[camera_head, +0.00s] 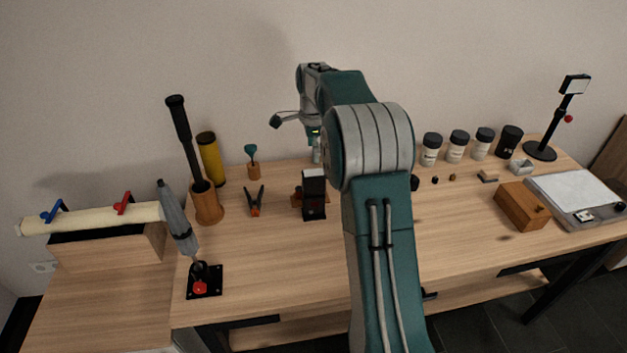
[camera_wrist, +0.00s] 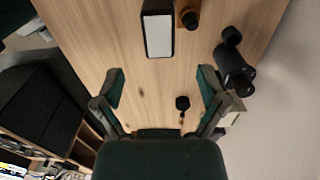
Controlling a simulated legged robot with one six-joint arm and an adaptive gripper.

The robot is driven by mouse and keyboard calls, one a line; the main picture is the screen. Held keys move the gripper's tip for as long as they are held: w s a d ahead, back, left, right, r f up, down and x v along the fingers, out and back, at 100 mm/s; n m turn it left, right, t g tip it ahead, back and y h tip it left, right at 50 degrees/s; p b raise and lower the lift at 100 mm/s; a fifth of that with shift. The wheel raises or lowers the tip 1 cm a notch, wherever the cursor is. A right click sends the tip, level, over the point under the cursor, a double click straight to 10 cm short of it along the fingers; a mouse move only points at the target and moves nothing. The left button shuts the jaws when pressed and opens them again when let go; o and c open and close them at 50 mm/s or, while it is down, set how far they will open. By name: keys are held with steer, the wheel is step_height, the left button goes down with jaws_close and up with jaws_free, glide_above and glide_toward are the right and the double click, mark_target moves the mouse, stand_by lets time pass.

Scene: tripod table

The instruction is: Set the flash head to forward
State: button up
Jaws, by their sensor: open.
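A black flash unit (camera_head: 313,198) stands upright on the wooden table in the head view, left of my arm. Its flash head (camera_head: 313,175) carries a pale panel that appears to face up. In the wrist view the flash head (camera_wrist: 158,35) shows as a white panel in a black frame, at the top centre. My gripper (camera_wrist: 162,78) is open and empty, its two dark green fingers apart. The flash head appears beyond the fingertips, and I see no contact. In the head view my forearm hides part of my gripper.
A brown wooden piece (camera_wrist: 188,14) and a black cylindrical object (camera_wrist: 233,68) lie near the flash in the wrist view. Orange-handled pliers (camera_head: 256,200) stand left of it. A lamp-like panel on a stand (camera_head: 573,88) is at far right. The front middle table is clear.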

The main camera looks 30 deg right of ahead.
mark_target(314, 172)
step_height(314, 172, down, 10)
steer(key=shift+d+r, duration=0.15)
steer(key=shift+r, duration=0.05)
steer(key=shift+a+f, duration=0.2)
steer(key=shift+f, duration=0.15)
steer(key=shift+s, duration=0.1)
steer(key=c, duration=1.2)
